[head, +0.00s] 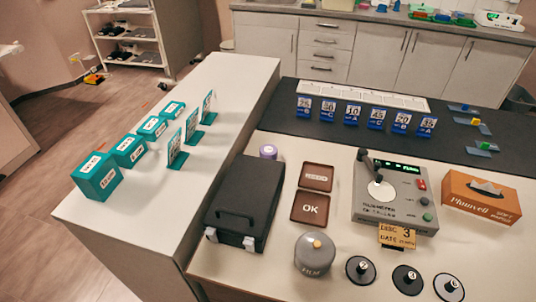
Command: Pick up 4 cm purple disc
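No other purple thing shows clearly. My gripper is not in view, so what it holds cannot be seen.
Blue cards (352,114) line the dark mat.

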